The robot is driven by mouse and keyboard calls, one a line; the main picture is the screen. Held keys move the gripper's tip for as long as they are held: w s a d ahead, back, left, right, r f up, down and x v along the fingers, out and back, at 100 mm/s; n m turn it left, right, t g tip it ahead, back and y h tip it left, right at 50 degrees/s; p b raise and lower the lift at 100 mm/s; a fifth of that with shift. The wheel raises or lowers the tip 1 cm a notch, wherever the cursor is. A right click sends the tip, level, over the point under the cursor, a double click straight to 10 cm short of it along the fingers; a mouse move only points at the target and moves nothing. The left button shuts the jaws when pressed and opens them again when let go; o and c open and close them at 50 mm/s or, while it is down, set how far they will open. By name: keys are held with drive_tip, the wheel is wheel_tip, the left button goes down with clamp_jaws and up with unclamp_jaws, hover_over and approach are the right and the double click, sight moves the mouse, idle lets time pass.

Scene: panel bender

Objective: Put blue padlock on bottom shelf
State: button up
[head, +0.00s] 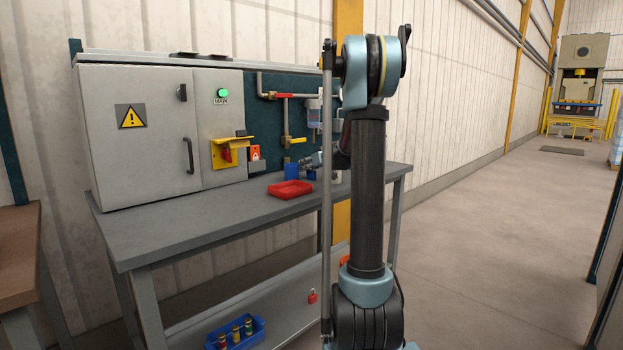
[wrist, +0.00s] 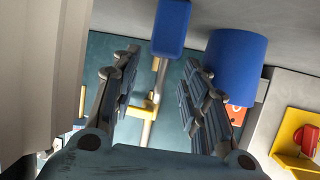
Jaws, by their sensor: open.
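A small blue block, apparently the blue padlock (head: 311,174), is on the grey bench top near its back right. It also shows in the wrist view (wrist: 171,28), beyond my fingers; its shackle is not clear. My gripper (head: 316,160) is close to it in the head view, partly hidden behind my arm. In the wrist view my gripper (wrist: 160,95) is open, with nothing between its fingers. The bottom shelf (head: 270,300) is the grey board under the bench, partly hidden by my arm.
A blue cylindrical cup (wrist: 237,68) stands beside the padlock. A red tray (head: 290,190) lies in front on the bench. A grey cabinet (head: 150,165) stands at the left. The shelf holds a red padlock (head: 312,297) and a blue bin (head: 258,327) with several small cylinders.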

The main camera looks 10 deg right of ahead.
drive_tip(key=shift+c, duration=0.5)
clamp_jaws()
wheel_tip(320, 180, up, 10)
drive_tip(key=shift+f, duration=0.1)
drive_tip(key=shift+d, duration=0.1)
